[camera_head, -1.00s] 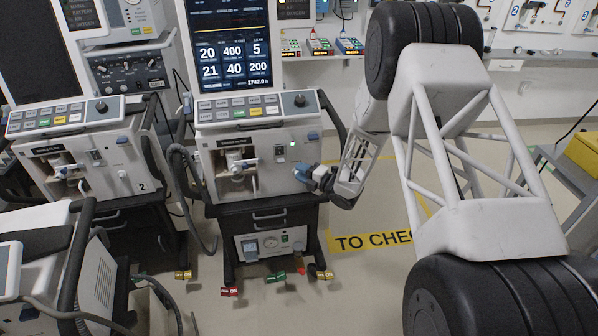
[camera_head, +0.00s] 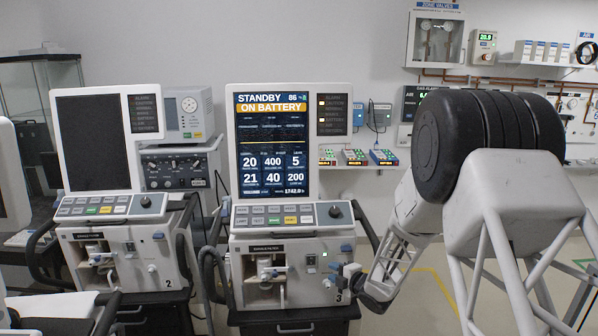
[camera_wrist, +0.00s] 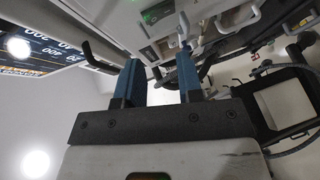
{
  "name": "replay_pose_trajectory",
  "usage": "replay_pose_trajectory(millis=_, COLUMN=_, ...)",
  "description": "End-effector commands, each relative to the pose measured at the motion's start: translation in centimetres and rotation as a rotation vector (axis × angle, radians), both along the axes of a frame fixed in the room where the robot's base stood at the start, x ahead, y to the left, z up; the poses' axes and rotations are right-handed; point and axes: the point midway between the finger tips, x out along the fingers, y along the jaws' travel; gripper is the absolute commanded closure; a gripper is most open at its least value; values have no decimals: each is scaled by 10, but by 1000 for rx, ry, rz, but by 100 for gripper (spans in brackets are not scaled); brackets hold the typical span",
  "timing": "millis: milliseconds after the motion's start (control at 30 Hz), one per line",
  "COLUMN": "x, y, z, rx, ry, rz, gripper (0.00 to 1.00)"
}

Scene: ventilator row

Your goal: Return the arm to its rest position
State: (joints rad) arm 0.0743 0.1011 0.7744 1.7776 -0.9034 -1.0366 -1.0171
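My arm comes in from the right in the head view and ends in my gripper (camera_head: 343,278). The gripper is at the lower right of the front of the middle ventilator (camera_head: 297,261), by its blue fittings; I cannot tell whether it touches them. In the wrist view the two blue fingers of my gripper (camera_wrist: 160,80) stand apart with a clear gap, and nothing is held between them. The ventilator front with a green light (camera_wrist: 158,13) shows just beyond the fingertips.
The middle ventilator's screen (camera_head: 272,145) reads "STANDBY ON BATTERY". A second ventilator (camera_head: 120,255) stands to its left. A wall shelf with several small coloured boxes (camera_head: 355,157) is behind. Open floor (camera_head: 425,300) with yellow lines lies to the right.

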Motion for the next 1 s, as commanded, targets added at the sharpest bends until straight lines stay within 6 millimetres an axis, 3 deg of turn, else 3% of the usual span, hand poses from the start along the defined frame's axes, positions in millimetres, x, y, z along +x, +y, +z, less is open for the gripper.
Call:
replay_pose_trajectory(millis=233, x=-11, y=-19, z=59, rx=6, ry=152, rz=-200, gripper=66)
replay_pose_trajectory(millis=467, x=-38, y=-43, z=113, rx=49, ry=298, rz=-417, gripper=66)
replay_pose_trajectory(millis=767, x=-100, y=-70, z=173, rx=153, ry=489, rz=-698, gripper=66)
replay_pose_trajectory(millis=1000, x=-167, y=-85, z=210, rx=267, ry=645, rz=-915, gripper=66)
